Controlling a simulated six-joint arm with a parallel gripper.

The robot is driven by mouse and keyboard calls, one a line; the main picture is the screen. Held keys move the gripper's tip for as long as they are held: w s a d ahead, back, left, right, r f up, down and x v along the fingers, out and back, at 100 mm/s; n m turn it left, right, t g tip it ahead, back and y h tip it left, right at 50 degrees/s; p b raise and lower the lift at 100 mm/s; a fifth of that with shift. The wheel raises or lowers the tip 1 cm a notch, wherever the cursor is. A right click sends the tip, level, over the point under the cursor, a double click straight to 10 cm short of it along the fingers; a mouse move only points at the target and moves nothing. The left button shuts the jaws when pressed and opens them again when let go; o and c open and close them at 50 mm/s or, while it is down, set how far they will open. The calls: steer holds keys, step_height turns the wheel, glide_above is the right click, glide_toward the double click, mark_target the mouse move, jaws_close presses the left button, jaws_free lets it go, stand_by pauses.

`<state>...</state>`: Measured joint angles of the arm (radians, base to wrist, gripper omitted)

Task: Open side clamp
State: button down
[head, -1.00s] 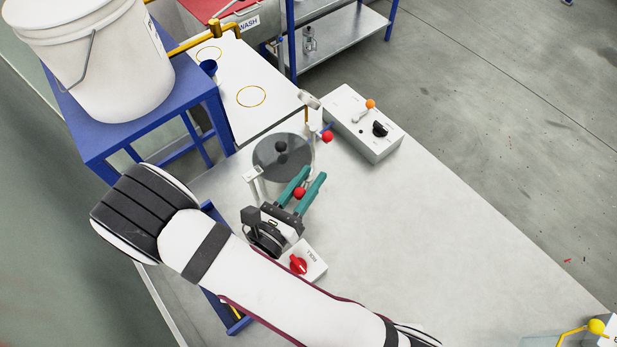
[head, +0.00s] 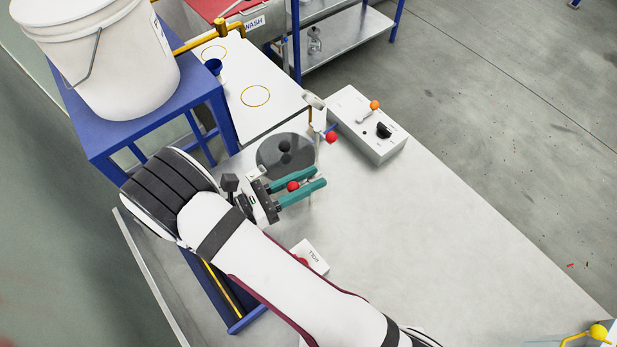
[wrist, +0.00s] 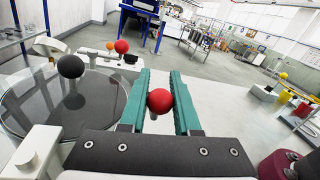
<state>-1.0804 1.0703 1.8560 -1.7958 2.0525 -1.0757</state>
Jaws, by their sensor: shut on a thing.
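A round dark glass lid (head: 270,160) with a black knob lies at the back left of the bench; the lid also shows at the left of the wrist view (wrist: 35,105). A red ball (head: 293,186) of a side clamp is beside the lid's near edge. My gripper (head: 319,178) has its two teal fingers on either side of this ball, shut on it. The clamp's arm is hidden by my gripper. A second red ball (head: 331,137) is on a white post at the lid's far right side.
A white box (head: 365,125) with an orange-tipped lever and black knob stands behind the lid. A small white box (head: 312,255) with a red knob is partly under my arm. A blue stand holds a white bucket (head: 100,60).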

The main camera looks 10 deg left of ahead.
steer(key=shift+g, duration=0.3)
steer(key=c, duration=0.6)
jaws_free()
steer(key=shift+c, duration=0.2)
steer(key=v, duration=1.5)
steer(key=shift+s+a, duration=0.15)
steer(key=shift+a, duration=0.25)
steer(key=shift+f, duration=0.1)
